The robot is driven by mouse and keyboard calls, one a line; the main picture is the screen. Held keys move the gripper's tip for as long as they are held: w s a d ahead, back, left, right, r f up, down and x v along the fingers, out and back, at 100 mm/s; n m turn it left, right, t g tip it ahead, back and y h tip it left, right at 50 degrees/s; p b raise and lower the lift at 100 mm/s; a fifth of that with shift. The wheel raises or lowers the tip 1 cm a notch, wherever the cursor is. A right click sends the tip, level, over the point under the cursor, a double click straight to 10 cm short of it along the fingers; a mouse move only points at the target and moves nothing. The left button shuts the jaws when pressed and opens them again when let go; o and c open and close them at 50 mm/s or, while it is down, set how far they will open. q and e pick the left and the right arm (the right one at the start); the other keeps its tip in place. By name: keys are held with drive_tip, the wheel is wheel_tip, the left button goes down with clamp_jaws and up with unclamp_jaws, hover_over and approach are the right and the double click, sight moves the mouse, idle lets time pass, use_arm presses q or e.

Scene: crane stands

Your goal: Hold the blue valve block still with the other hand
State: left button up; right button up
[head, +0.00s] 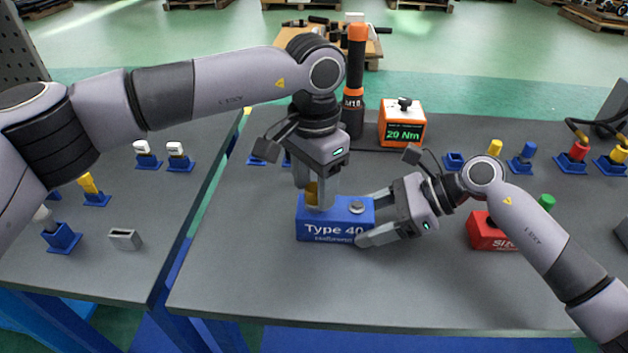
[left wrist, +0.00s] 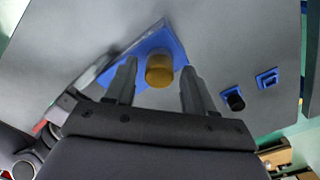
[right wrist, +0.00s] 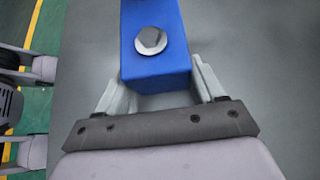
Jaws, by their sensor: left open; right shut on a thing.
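The blue valve block (head: 335,233), lettered "Type 40", sits on the grey table near its middle. A silver bolt head (head: 356,207) is on its top right, and a yellow-brown knob (head: 312,194) stands on its top left. My right gripper (head: 368,222) is shut on the block's right end; in the right wrist view one finger lies on each side of the block (right wrist: 155,70). My left gripper (head: 317,200) points down over the knob. In the left wrist view its open fingers stand either side of the knob (left wrist: 159,70), with gaps showing.
A red block (head: 490,232) stands to the right, partly behind my right arm. An orange box reading "20 Nm" (head: 402,125) and an orange-and-black tool (head: 354,80) stand behind. Small blue holders line the back right. The table's front is clear.

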use_arm(q)
drive_tip(key=n, duration=1.2)
drive_tip(key=shift+n, duration=0.3)
drive_tip(key=n, duration=1.3)
drive_tip(key=shift+d, duration=0.1)
idle(0.5)
clamp_jaws()
drive_tip(key=shift+m, duration=2.5)
